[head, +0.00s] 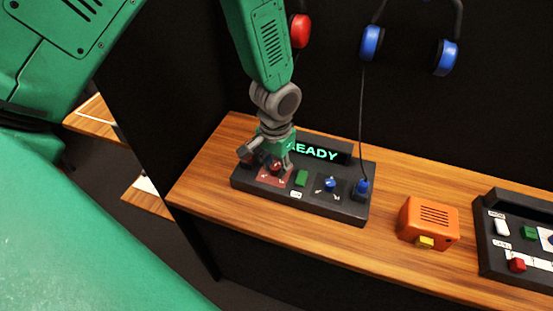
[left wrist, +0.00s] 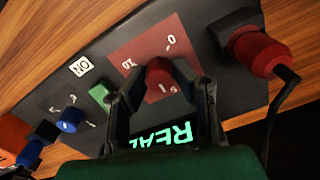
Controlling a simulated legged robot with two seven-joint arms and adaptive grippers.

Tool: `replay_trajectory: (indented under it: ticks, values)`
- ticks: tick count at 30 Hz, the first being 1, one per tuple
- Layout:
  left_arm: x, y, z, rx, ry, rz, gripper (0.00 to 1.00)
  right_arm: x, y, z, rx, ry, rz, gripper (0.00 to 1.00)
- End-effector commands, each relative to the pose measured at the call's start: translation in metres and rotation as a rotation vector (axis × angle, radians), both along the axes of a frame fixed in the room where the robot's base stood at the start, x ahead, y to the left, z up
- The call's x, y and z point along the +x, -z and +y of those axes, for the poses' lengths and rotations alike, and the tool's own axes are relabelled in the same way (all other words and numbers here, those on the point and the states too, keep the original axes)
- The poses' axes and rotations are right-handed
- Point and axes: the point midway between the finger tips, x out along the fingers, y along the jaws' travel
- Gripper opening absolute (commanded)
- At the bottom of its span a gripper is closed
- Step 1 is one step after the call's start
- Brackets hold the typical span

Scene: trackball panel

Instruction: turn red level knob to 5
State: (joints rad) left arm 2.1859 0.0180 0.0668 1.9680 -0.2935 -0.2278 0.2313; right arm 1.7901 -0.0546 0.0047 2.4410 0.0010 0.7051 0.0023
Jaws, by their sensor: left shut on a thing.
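The red level knob (left wrist: 158,74) sits on a red square plate (left wrist: 142,52) of the dark panel (left wrist: 95,50). Printed marks around it include 0, 10 and what looks like 5. My left gripper (left wrist: 165,80) is shut on the red knob, one finger at each side of it. In the head view my left gripper (head: 276,168) reaches down over the left part of the panel and partly hides the knob. The knob's pointer direction cannot be made out. My right gripper is not in view.
Beside the plate are a green button (head: 302,178), a blue knob (head: 330,184) and a blue plug (head: 362,187) with a cable. A red plug (left wrist: 262,50) stands close to my left fingers. A lit display (head: 318,152) is behind. An orange box (head: 428,222) sits to the right.

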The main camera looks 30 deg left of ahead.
Motion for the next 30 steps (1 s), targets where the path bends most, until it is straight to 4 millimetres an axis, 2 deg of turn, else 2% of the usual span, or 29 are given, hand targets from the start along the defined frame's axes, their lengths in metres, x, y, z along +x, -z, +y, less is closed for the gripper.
replay_trajectory:
  ticks: [4,11,12,13,23,26,30]
  values:
    - [0.001,-0.001,0.0,0.0,-0.056,-0.004,0.0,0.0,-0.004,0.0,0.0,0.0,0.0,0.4]
    - [0.002,-0.001,0.0,0.0,-0.055,-0.006,0.0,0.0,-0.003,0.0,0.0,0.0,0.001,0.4]
    - [0.002,-0.001,0.0,0.0,-0.055,-0.006,0.33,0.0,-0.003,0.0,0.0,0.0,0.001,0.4]
    - [0.002,-0.001,0.0,0.0,-0.055,-0.006,0.42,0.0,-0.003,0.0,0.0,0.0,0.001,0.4]
    - [0.001,-0.001,0.0,0.0,-0.054,-0.003,0.42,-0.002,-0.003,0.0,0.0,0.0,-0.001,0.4]
    - [0.001,-0.008,0.0,0.0,-0.053,-0.005,0.42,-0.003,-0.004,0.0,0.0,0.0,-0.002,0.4]
    - [0.002,-0.033,0.0,-0.001,-0.054,-0.008,0.42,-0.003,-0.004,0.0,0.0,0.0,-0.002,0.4]
